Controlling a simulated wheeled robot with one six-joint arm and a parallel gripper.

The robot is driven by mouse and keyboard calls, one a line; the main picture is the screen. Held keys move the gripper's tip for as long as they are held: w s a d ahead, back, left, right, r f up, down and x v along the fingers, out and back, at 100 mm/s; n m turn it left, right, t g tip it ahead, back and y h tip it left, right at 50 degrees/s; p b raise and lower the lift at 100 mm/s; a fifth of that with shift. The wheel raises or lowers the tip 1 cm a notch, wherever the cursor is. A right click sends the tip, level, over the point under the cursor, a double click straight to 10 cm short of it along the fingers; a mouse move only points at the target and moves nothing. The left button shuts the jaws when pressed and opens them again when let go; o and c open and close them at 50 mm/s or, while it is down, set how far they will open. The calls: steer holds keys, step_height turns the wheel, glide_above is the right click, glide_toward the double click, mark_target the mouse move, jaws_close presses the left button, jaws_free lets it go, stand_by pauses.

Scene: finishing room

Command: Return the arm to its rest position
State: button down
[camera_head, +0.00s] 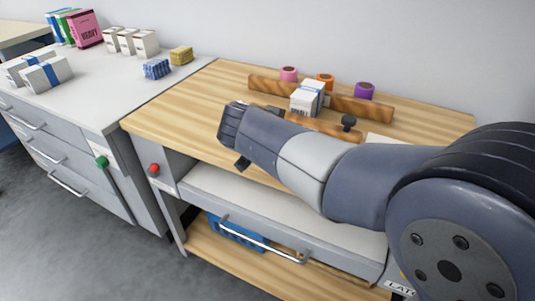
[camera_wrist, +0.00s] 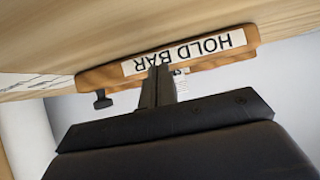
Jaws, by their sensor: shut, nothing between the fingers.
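My arm (camera_head: 310,165) reaches in from the right and stretches left over the wooden-topped workbench (camera_head: 180,98). Its dark end hangs above the bench's front part; I cannot make out the fingertips in the head view. In the wrist view my gripper (camera_wrist: 160,72) is shut and empty, its fingers together. The fingers overlap a wooden bar with the label HOLD BAR (camera_wrist: 215,45), which appears upside down; I cannot tell whether they touch it. The bar also shows in the head view (camera_head: 325,128), partly hidden by my arm, with a black knob (camera_head: 348,122).
A white-labelled box (camera_head: 308,98) stands between the bar and a rear wooden strip (camera_head: 375,106). Pink (camera_head: 289,74), orange (camera_head: 325,81) and purple (camera_head: 365,91) rolls stand behind. The left counter (camera_head: 95,100) holds boxes. The bench drawer (camera_head: 290,225) lies below my arm.

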steer(key=shift+s+a+r, duration=0.2)
steer(key=shift+s+r, duration=0.15)
steer(key=shift+s, duration=0.2)
steer(key=x, duration=0.6)
steer(key=shift+r, duration=0.1)
steer(key=shift+s+a, duration=0.15)
steer(key=shift+s, duration=0.2)
steer(key=shift+r, duration=0.1)
